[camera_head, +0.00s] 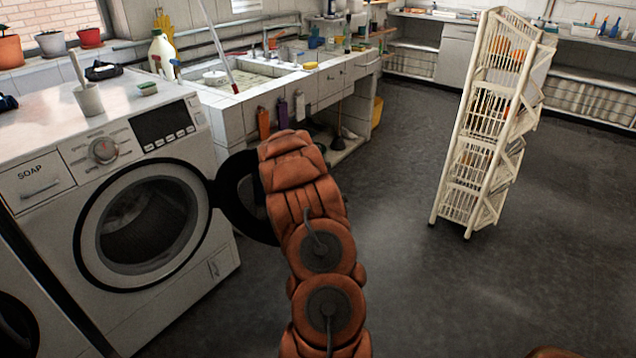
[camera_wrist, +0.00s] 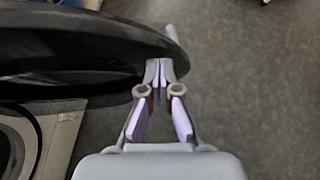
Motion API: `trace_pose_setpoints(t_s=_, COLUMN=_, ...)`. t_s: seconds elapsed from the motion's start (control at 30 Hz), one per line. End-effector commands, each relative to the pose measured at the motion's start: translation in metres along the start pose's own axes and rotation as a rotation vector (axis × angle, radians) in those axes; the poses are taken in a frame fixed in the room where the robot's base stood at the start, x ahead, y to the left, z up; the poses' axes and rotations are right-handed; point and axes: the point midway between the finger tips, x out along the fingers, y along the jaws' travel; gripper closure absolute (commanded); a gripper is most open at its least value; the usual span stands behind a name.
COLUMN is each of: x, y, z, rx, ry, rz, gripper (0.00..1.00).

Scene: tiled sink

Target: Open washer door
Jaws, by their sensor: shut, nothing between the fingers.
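The white washer (camera_head: 55,162) stands at the left in the head view, with its round opening and dark drum (camera_head: 140,228) uncovered. Its black door (camera_head: 234,190) is swung out to the right of the opening, partly hidden behind my orange arm. In the wrist view the door (camera_wrist: 70,45) is a large dark disc at the upper left. My gripper (camera_wrist: 162,64) is shut and empty, its fingertips close to the door's right edge. I cannot tell whether they touch it. The gripper is hidden behind my arm in the head view.
A tiled sink counter (camera_head: 240,110) stands right behind the washer. A white wire rack (camera_head: 485,130) stands on the grey floor at the right. The floor between washer and rack is clear.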

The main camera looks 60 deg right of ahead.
Motion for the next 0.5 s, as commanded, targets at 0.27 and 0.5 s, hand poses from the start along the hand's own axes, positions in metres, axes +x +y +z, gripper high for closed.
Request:
trace_pose_setpoints(t_s=0.27, x=-0.016, y=0.003, z=-0.018, rx=-0.003, ry=-0.002, rz=0.002, gripper=1.0)
trace_pose_setpoints(t_s=0.5, x=-0.04, y=0.001, z=-0.022, rx=-0.004, ry=-0.002, rz=0.001, gripper=1.0)
